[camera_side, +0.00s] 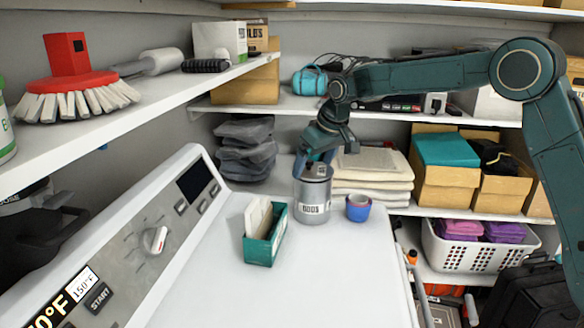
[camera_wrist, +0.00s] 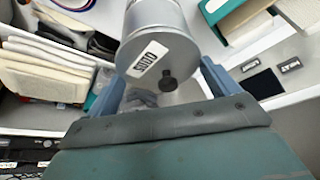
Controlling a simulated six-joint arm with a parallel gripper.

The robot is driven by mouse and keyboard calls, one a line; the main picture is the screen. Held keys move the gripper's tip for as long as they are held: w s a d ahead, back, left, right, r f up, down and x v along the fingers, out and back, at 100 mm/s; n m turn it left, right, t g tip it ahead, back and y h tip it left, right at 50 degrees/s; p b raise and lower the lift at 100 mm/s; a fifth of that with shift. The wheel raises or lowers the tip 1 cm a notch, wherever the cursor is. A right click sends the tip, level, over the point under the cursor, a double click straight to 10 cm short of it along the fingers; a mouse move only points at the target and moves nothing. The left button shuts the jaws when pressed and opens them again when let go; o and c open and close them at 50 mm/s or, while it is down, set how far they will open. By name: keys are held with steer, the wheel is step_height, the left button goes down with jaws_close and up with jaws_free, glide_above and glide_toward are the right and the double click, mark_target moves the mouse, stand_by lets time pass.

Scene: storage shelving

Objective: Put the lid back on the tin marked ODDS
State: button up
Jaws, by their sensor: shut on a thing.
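The grey metal tin (camera_side: 313,196) stands upright on the white machine top, with its white ODDS label facing the side camera. The label also shows upside down on the tin in the wrist view (camera_wrist: 143,28). A grey lid with a dark knob (camera_wrist: 167,80) is at the tin's mouth. My gripper (camera_side: 314,166) points down over the tin, one blue finger on each side of the lid, shut on it. In the wrist view the fingers (camera_wrist: 160,88) flank the lid. I cannot tell whether the lid is fully seated.
A teal box of cards (camera_side: 264,245) stands left of the tin. Folded towels (camera_side: 372,180) and grey bags (camera_side: 245,150) lie behind. The front of the white top (camera_side: 310,290) is clear.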

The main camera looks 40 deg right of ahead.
stand_by(0.3)
steer(key=o, duration=0.7)
steer(key=shift+o, duration=0.2)
steer(key=shift+r, duration=0.15)
steer(key=shift+r, duration=2.1)
steer(key=shift+c, duration=0.2)
jaws_close()
steer(key=shift+f, duration=1.2)
stand_by(0.3)
